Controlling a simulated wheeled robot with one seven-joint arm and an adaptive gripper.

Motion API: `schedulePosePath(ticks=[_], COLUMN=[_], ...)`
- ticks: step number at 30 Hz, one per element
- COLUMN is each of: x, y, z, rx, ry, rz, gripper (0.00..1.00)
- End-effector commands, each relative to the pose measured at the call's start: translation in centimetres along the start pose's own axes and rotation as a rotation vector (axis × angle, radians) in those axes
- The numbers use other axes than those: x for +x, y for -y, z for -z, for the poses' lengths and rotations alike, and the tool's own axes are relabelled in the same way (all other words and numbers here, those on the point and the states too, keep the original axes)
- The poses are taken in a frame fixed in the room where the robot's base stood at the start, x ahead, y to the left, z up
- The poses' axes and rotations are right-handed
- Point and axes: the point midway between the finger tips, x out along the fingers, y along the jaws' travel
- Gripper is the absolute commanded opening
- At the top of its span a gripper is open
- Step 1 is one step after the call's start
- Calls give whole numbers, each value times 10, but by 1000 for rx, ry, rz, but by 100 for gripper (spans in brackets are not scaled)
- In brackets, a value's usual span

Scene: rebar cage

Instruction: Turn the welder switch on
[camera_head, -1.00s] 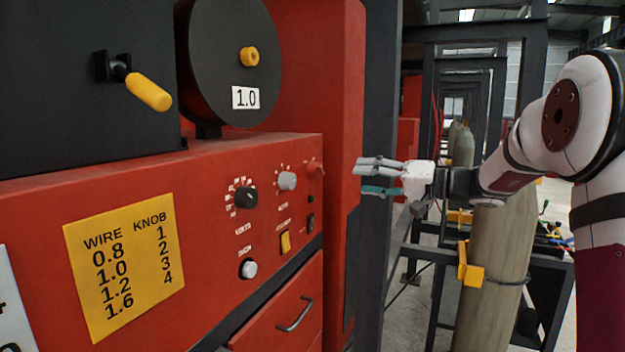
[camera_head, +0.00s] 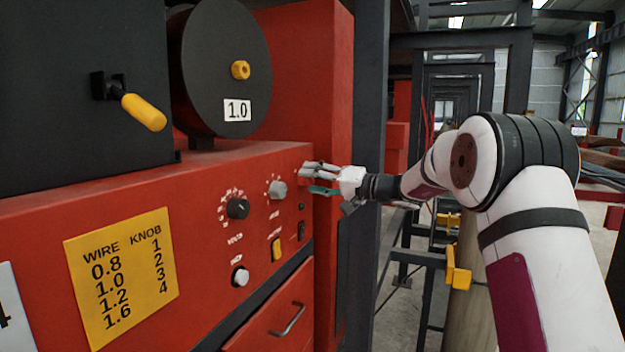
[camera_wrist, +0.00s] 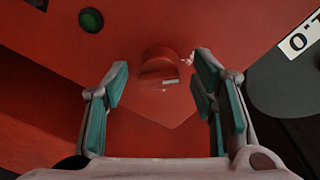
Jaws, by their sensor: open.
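The red welder's front panel (camera_head: 205,270) fills the left of the head view. A red rotary knob with a small white mark (camera_wrist: 160,66) shows in the wrist view, between my fingers and ahead of them. In the head view my gripper (camera_head: 305,178) covers this knob at the panel's upper right. My gripper, also in the wrist view (camera_wrist: 163,80), is open and empty, with teal pads either side of the knob; I cannot tell whether they touch it. A dark green round lamp (camera_wrist: 91,20) sits beside the knob. A black rocker switch (camera_head: 301,231) and a yellow switch (camera_head: 276,248) are lower on the panel.
A black knob (camera_head: 237,208), a grey knob (camera_head: 277,190) and a white button (camera_head: 240,277) are left of my gripper. A wire spool (camera_head: 222,75) stands above the panel. A dark steel post (camera_head: 363,130) rises just behind my gripper.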

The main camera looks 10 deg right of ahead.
Motion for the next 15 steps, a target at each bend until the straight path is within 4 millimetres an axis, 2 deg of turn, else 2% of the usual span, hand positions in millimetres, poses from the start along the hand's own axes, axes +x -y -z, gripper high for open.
schedulePosePath(ticks=[4,12,15], x=[7,8,8], y=[0,0,0], z=[-1,0,0], rx=[2,1,1], ry=[0,0,0], rz=[0,-1,-1], gripper=[52,52,29])
